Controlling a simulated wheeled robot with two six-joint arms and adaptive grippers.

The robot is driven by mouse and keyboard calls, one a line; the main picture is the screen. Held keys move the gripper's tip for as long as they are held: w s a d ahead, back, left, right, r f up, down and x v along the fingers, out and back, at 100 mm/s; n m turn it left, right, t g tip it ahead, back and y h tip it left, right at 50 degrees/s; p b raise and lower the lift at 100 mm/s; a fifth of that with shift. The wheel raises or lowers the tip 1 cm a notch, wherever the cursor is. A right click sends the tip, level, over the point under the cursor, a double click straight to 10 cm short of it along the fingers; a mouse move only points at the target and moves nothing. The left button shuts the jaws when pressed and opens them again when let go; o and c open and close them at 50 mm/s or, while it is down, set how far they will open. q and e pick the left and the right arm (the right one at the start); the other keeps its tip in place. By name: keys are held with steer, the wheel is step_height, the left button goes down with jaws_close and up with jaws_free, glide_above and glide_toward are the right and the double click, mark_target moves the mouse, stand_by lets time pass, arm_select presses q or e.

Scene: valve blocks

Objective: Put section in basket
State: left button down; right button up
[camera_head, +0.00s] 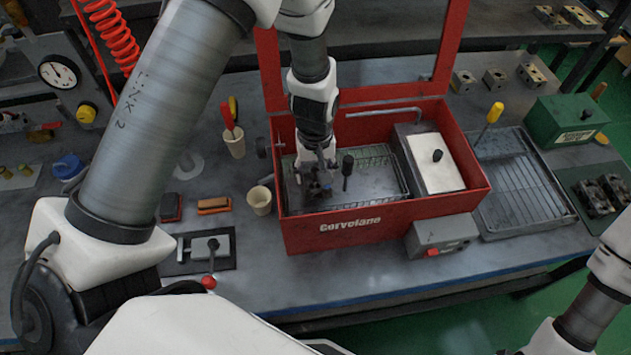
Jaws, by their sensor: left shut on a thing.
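A red washer tank (340,232) marked "Corvelane" stands open on the bench, with its lid raised behind. A wire basket (384,164) lies in its left part, with an upright black-topped handle (347,166) near its middle. My left gripper (321,187) points down into the tank over the left part of the basket. It is shut on a small dark section, mostly hidden by the fingers. I cannot tell whether the section touches the basket floor. My right arm shows at the lower right edge; its gripper is out of view.
A white panel with a black knob (437,158) fills the tank's right side. Metal blocks (495,79) sit behind. A beige cup (260,200) stands close left of the tank.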

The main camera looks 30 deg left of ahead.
mark_target(314, 173)
arm_select(q)
steer(key=shift+w+f, duration=0.2)
steer(key=shift+f, duration=0.45)
steer(key=shift+s+f, duration=0.2)
steer(key=shift+f, duration=0.05)
steer(key=f, duration=0.1)
steer(key=s+f, duration=0.1)
steer(key=f, duration=0.1)
steer(key=shift+f+p, duration=0.1)
steer(key=shift+p, duration=0.3)
steer(key=shift+w+f, duration=0.3)
steer(key=shift+w, duration=0.15)
steer(key=c, duration=0.6)
jaws_free()
steer(key=shift+s, duration=0.1)
steer(key=shift+s+r, duration=0.2)
steer(key=shift+s, duration=0.05)
steer(key=shift+w+r, duration=0.1)
steer(key=shift+w, duration=0.05)
step_height(314, 173, up, 12)
steer(key=shift+f+b, duration=0.1)
steer(key=shift+b, duration=1.05)
arm_select(e)
steer(key=shift+s+f, duration=0.15)
steer(key=shift+f, duration=0.4)
